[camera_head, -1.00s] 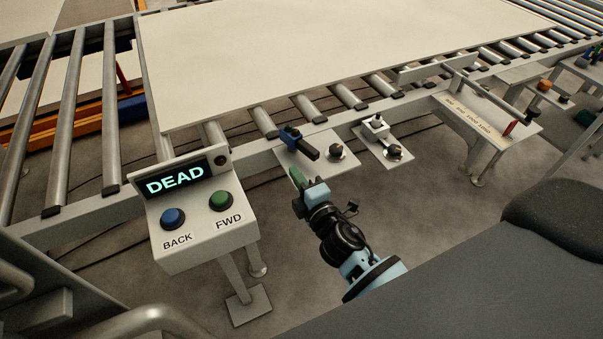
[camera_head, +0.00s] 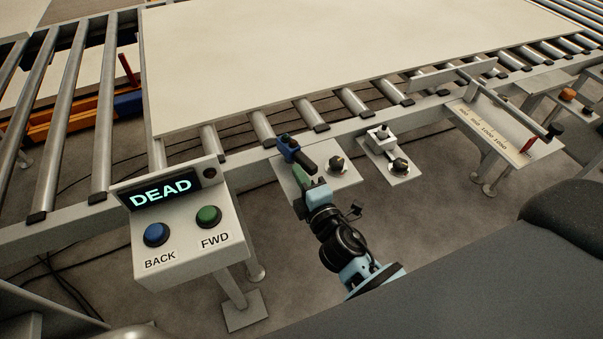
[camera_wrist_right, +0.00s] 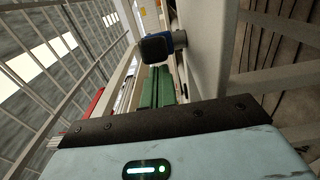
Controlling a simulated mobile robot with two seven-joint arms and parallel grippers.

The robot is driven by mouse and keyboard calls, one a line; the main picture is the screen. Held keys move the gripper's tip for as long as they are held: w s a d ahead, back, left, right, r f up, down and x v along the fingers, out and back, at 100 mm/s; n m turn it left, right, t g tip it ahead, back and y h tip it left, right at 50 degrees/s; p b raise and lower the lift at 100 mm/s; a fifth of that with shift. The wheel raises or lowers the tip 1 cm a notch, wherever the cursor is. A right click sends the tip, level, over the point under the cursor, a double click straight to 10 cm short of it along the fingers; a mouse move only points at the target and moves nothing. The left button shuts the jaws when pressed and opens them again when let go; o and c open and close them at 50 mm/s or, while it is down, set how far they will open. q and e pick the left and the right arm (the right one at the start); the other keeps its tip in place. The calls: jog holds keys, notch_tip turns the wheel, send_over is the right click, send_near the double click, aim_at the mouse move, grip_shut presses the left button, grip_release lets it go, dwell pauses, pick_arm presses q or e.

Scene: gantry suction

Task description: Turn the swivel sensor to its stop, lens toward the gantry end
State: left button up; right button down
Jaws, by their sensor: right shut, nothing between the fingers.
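A blue part with a black block-shaped end (camera_head: 298,153), which looks like the swivel sensor, sits on a pale plate at the near edge of the roller conveyor. Its black end points toward the lower right of the head view. In the right wrist view it shows as a dark square face with blue behind it (camera_wrist_right: 158,46), just beyond the fingers. My right gripper (camera_head: 301,177) has green fingers, shut and empty, just below the black end. The fingers also show in the wrist view (camera_wrist_right: 157,76). I cannot tell whether they touch it. My left gripper is not in view.
A dark knob (camera_head: 337,164) stands on the same plate. A second plate to the right carries a small white device (camera_head: 379,134) and another knob (camera_head: 400,165). The control box (camera_head: 190,250) reads DEAD, with blue and green buttons. A large pale board (camera_head: 300,60) covers the rollers.

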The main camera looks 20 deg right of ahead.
jog(key=shift+d, duration=0.1)
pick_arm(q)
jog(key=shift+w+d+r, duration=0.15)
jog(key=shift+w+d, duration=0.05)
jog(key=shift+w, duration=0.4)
pick_arm(e)
jog(key=shift+w+d+r, duration=0.1)
jog(key=shift+w+d, duration=0.05)
jog(key=shift+d, duration=1.1)
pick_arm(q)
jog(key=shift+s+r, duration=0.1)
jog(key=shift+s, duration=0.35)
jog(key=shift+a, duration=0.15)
